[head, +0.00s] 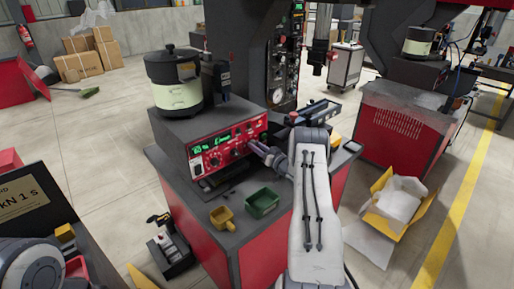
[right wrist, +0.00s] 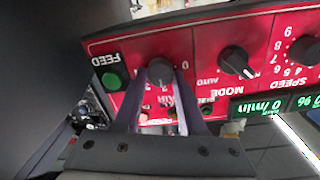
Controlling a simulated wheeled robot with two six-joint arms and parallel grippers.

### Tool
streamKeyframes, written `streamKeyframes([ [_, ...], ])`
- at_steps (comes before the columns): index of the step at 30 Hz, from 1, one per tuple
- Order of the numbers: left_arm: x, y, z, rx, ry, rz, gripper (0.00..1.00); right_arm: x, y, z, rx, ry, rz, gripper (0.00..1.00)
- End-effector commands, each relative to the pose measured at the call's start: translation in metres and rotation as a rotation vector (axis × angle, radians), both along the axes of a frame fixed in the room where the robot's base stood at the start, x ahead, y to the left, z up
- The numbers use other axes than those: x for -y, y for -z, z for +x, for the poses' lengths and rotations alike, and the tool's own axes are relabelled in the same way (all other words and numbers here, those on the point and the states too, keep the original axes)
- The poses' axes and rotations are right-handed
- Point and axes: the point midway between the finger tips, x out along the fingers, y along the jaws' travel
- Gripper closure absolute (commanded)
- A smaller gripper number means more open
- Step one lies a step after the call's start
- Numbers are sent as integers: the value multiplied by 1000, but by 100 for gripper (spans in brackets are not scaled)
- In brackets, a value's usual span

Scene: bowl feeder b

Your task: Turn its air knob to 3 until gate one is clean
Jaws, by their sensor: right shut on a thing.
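The red control panel (head: 228,143) is on the front of the grey feeder base. The dark round air knob (right wrist: 160,71) is on this panel, between the green FEED button (right wrist: 113,80) and the MODE knob (right wrist: 237,62). My right gripper (right wrist: 161,84) is shut on the air knob, one finger on each side. The fingers partly cover its scale, so I cannot read its setting. In the head view my right gripper (head: 259,148) reaches the panel's right end. The feeder bowl (head: 176,80) stands on the base. I cannot make out gate one. My left gripper is out of view.
A speed knob (right wrist: 306,50) and green displays (right wrist: 262,107) share the panel. A yellow bin (head: 222,217) and a green bin (head: 262,203) stand on the bench below it. An open carton (head: 386,213) lies on the floor at right.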

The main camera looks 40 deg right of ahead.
Motion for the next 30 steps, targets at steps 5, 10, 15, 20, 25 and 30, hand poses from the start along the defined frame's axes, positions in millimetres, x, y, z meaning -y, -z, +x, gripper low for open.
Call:
streamKeyframes([
  [5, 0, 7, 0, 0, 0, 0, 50, 1, 1, 0, -4, 1, 64, 100],
  [10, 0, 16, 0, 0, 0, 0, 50, 2, 2, 0, -13, 2, 180, 100],
  [15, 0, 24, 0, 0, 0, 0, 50, 2, 1, 0, -24, 3, 325, 100],
  [20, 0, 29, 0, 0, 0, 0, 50, 3, 1, 0, -34, 3, 460, 100],
  [25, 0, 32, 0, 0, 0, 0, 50, 3, 1, 0, -46, 3, 583, 100],
  [30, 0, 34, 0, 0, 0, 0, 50, 4, 0, 0, -53, 4, 677, 100],
])
